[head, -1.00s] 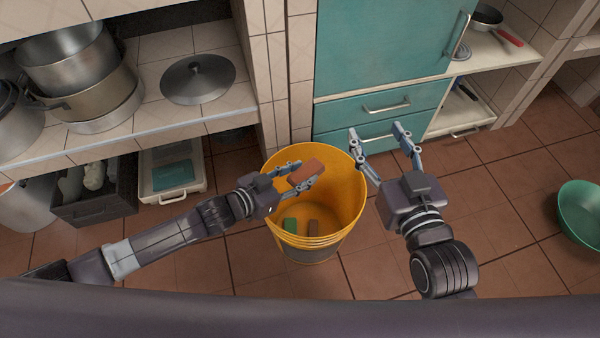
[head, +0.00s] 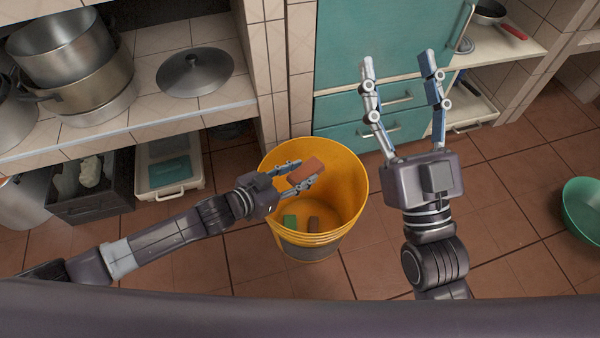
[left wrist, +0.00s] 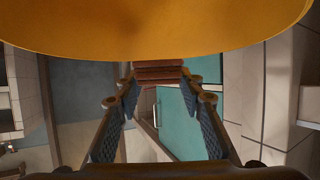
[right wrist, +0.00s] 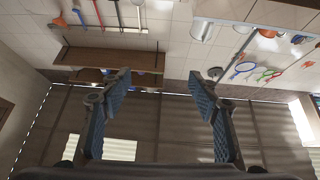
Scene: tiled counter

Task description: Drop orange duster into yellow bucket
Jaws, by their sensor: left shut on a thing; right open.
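The orange duster (head: 306,171) is a small orange-brown block, held between the fingers of my left gripper (head: 295,178). It is over the open mouth of the yellow bucket (head: 346,190), which stands on the floor. In the left wrist view the duster (left wrist: 158,74) sits between the fingertips, and the yellow bucket (left wrist: 160,30) fills the top. My right gripper (head: 398,62) is open and empty, right of the bucket and raised in front of the teal drawers. The right wrist view shows its spread fingers (right wrist: 164,88) with nothing between them.
A green bowl (head: 584,212) is on the floor at right. Pots (head: 75,80) and a lid (head: 195,73) stand on the left shelf. Teal drawers (head: 340,105) are behind the bucket.

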